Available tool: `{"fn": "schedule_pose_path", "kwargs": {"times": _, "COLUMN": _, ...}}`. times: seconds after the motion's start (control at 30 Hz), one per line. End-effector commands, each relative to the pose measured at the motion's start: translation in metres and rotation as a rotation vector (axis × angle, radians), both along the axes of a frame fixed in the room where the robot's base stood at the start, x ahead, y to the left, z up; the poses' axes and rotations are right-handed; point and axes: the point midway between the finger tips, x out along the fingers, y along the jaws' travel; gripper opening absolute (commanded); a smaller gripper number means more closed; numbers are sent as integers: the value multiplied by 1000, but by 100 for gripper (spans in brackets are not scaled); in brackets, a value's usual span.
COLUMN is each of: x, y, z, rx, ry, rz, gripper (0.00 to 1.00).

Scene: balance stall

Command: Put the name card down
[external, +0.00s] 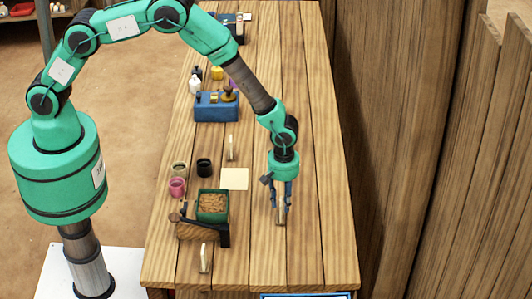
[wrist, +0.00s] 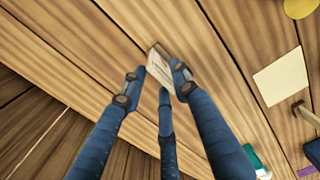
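The name card (wrist: 160,68) is a small piece with a whitish, marked face and a brown wooden edge. In the wrist view it lies between the tips of my gripper (wrist: 157,80), close to the right finger, with a narrow gap seeming to show at the left one. In the external view my gripper (external: 281,202) points down over the right-hand half of the table, with the card (external: 280,216) low between its fingers. I cannot tell whether the fingers press on the card or whether its lower edge touches the wood.
A flat cream square (external: 235,179) lies left of my gripper. Farther left are a green box of brown bits (external: 213,206), a pink cup (external: 177,187) and a black cup (external: 204,167). Small upright pieces stand behind (external: 231,148) and in front (external: 204,258). The table's right side is bare.

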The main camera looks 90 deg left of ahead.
Motion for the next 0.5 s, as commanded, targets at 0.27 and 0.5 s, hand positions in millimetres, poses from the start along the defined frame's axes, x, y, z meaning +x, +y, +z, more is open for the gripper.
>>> {"fn": "schedule_pose_path", "kwargs": {"times": 0.27, "x": 1, "y": 0, "z": 42, "rx": 0, "ry": -2, "rz": 0, "gripper": 30}}
{"fn": "schedule_pose_path", "kwargs": {"times": 0.5, "x": 0, "y": 0, "z": 80, "rx": 0, "ry": -1, "rz": 0, "gripper": 30}}
